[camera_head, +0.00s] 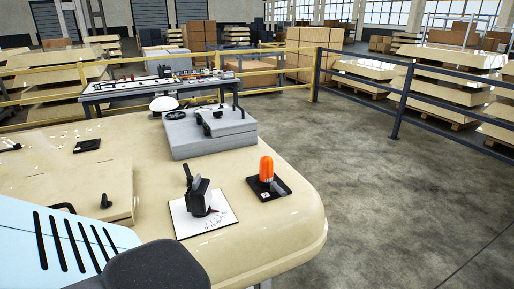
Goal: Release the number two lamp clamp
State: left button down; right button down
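An orange lamp (266,169) stands upright on a black base plate (255,186) near the right edge of the cream console. A grey clamp lever (279,188) lies low beside the lamp, on its right. A small white label (265,195) sits at the front of the plate, but its mark is too small to read. I cannot tell whether the clamp is fastened. Neither of my grippers is in view.
On the cream console (150,225), a black lever handle (198,193) rises from a white dial plate (203,214) left of the lamp. A grey box (210,138) stands behind. Open floor (380,200) lies right.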

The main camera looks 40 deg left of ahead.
aim_at(190, 178)
jog(key=i+l+u, duration=0.15)
jog(key=i+u, duration=0.3)
jog(key=i+l+u, duration=0.5)
jog(key=u, duration=0.3)
jog(key=i+l+u, duration=0.2)
jog(key=u, duration=0.2)
jog(key=i+l+u, duration=0.25)
jog(key=u, duration=0.15)
jog(key=i+l+u, duration=0.2)
jog(key=u, duration=0.25)
jog(key=i+l+u, duration=0.1)
jog(key=l+u, duration=0.35)
jog(key=i+l+u, duration=0.1)
jog(key=l+u, duration=0.35)
